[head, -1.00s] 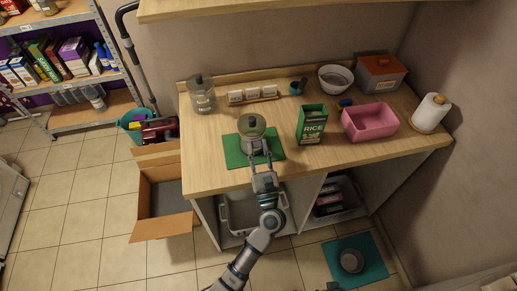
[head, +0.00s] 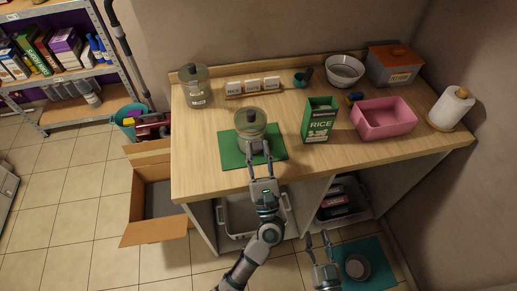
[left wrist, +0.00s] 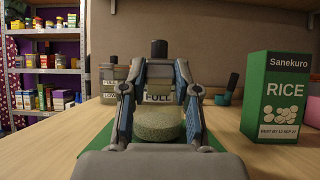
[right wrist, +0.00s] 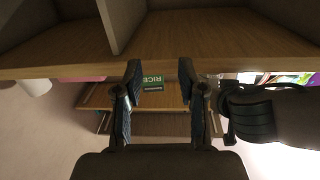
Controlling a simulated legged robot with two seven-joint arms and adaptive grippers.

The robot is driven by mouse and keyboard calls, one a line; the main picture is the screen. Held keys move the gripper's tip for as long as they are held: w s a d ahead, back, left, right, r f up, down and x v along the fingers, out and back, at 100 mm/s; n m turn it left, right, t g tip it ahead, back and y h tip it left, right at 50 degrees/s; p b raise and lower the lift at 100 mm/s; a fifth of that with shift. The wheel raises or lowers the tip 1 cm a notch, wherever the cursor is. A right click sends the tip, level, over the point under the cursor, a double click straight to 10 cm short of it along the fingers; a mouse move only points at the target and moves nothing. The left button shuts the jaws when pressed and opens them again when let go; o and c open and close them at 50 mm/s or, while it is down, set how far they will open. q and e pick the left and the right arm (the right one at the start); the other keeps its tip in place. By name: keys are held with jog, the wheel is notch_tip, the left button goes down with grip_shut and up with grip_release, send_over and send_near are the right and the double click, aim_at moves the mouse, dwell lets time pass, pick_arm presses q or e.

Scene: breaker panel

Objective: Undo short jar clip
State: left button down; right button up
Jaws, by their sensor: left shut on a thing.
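The short jar (head: 250,126), a squat glass jar with a lid and dark knob, stands upright on a green mat (head: 232,156) on the counter. My left gripper (head: 257,150) reaches its front side and is shut on the jar. In the left wrist view its fingers (left wrist: 160,72) sit either side of the jar, with a greenish round surface (left wrist: 158,124) between them.
A taller lidded jar (head: 196,88) stands behind left. A green rice box (head: 320,120) and a pink bin (head: 384,120) stand to the right. The counter edge (right wrist: 60,68) spans the right wrist view. Free counter lies left of the mat.

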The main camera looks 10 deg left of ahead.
pick_arm(q)
jog(key=shift+f, duration=0.2)
pick_arm(e)
jog(key=shift+r+t, duration=0.35)
jog(key=shift+t, duration=0.05)
jog(key=shift+w, duration=0.1)
pick_arm(q)
jog(key=c, duration=0.8)
grip_release()
jog(key=shift+c, duration=0.2)
jog(key=shift+r, duration=0.1)
jog(key=v, duration=1.2)
